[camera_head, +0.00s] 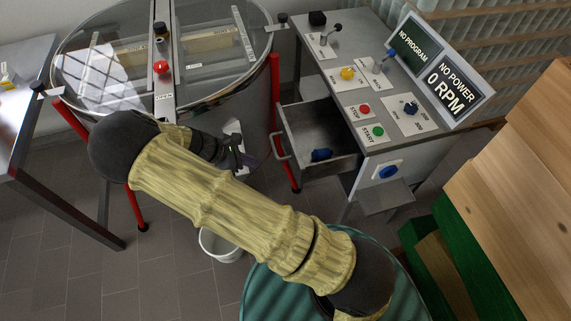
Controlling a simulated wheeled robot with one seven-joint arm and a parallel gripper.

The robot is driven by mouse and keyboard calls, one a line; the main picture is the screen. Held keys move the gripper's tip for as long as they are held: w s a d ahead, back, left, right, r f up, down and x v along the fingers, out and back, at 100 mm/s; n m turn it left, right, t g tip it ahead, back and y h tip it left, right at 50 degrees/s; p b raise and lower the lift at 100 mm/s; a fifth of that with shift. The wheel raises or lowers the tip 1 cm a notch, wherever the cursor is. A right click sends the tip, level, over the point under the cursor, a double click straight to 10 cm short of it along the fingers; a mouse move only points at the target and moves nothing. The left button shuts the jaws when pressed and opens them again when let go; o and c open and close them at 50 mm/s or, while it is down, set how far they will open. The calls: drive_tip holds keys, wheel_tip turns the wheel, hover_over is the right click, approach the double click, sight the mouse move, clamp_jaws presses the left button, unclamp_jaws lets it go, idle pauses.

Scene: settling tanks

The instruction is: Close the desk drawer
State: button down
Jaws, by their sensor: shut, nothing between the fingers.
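The grey metal desk drawer (296,118) is pulled open on the left side of the control desk (318,75). Its bar handle (279,146) is on the drawer's left-facing front. A small blue object (321,154) lies inside the drawer. My gripper (248,158) is shut and empty, just left of the handle. A gap shows between them in the picture, but I cannot tell the depth. My arm crosses the middle of the view and hides part of the floor.
A round glass-topped tank (105,92) on red legs (275,90) stands behind my gripper. One red leg is close to the drawer. A white bucket (217,246) is on the floor below my arm. A metal table (62,203) stands left, green-and-wood furniture (520,170) right.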

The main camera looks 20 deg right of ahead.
drive_tip(key=p, duration=0.1)
approach(294, 167)
wheel_tip(294, 167, down, 4)
drive_tip(key=d+p, duration=0.1)
drive_tip(key=d, duration=0.2)
drive_tip(key=shift+s+d, duration=0.2)
drive_tip(key=shift+d, duration=0.4)
drive_tip(key=shift+d, duration=0.15)
